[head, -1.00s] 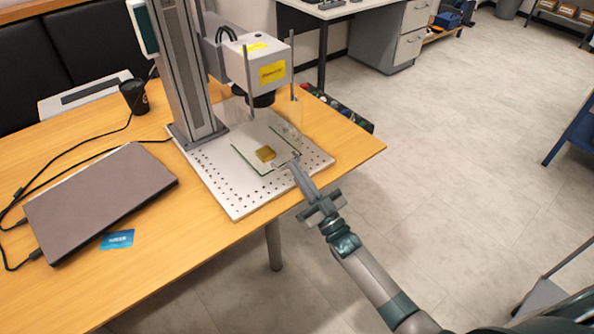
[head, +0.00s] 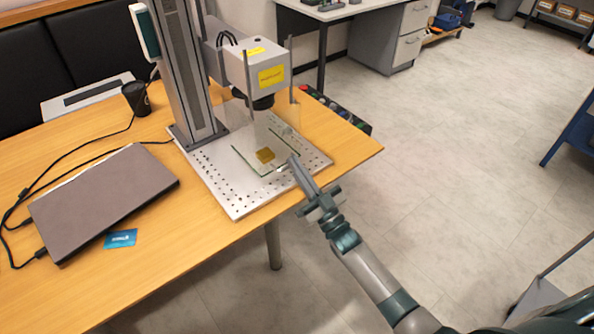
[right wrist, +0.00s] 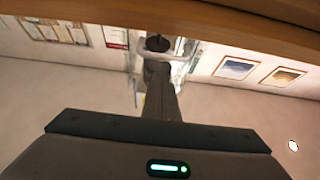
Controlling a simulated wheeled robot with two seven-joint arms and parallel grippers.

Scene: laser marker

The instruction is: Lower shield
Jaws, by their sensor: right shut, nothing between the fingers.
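The laser marker's head (head: 258,75) is a white box with yellow labels on a grey column (head: 184,70). The clear shield (head: 262,125) shows faintly below the head, between two thin upright rods, with greenish lower edges above the perforated base plate (head: 235,205). A small yellow-brown square workpiece (head: 265,155) shows through it. My right gripper (head: 292,160) is shut and empty, its tips close to the shield's front right edge; I cannot tell if they touch. In the right wrist view its fingers (right wrist: 160,85) point toward a dark round part. My left gripper is out of view.
A closed laptop (head: 103,200), a blue card (head: 120,238) and a black cup (head: 136,97) are on the wooden table (head: 190,250), left of the marker. Cables run along its left side. The floor right of the table is open.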

